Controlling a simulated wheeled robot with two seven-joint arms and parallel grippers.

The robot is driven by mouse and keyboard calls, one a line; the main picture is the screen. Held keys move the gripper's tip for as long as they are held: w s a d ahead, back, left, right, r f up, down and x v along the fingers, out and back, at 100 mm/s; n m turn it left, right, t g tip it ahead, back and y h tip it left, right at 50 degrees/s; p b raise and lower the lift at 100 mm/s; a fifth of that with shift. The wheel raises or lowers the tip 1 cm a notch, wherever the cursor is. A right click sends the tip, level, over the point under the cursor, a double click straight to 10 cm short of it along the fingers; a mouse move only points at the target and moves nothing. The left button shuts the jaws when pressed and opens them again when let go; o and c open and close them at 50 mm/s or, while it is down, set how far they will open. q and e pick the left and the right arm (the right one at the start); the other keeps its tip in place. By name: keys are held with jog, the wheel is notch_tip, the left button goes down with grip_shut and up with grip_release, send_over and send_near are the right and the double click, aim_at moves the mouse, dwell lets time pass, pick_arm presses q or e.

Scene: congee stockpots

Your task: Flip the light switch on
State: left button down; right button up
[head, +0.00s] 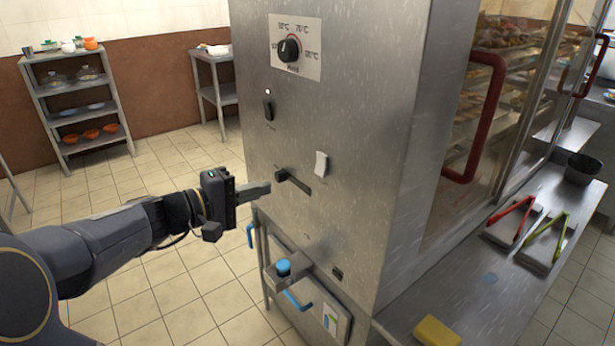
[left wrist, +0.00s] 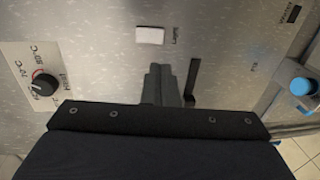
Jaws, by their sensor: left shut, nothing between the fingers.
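A white rocker switch (head: 321,164) is on the steel side panel of the tall cabinet, to the right of my left gripper. It also shows in the left wrist view (left wrist: 150,36), with a small label beside it. My left gripper (head: 266,188) is shut and empty, its fingers pointing at the panel, below and left of the white switch. In the left wrist view its fingertips (left wrist: 160,70) appear close to the switch but not over it. I cannot tell whether they touch the panel. My right gripper is not in view.
The panel also has a dial (head: 289,48), a black switch (head: 268,108) under a small light, and a slider slot (head: 298,184) near my fingers. A blue button (head: 283,267) is lower down. Tongs (head: 512,222) and a yellow sponge (head: 437,331) lie on the counter at right.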

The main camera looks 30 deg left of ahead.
aim_at(319, 173)
pick_arm(q)
jog(key=x, duration=1.2)
jog(key=shift+w+d, duration=0.15)
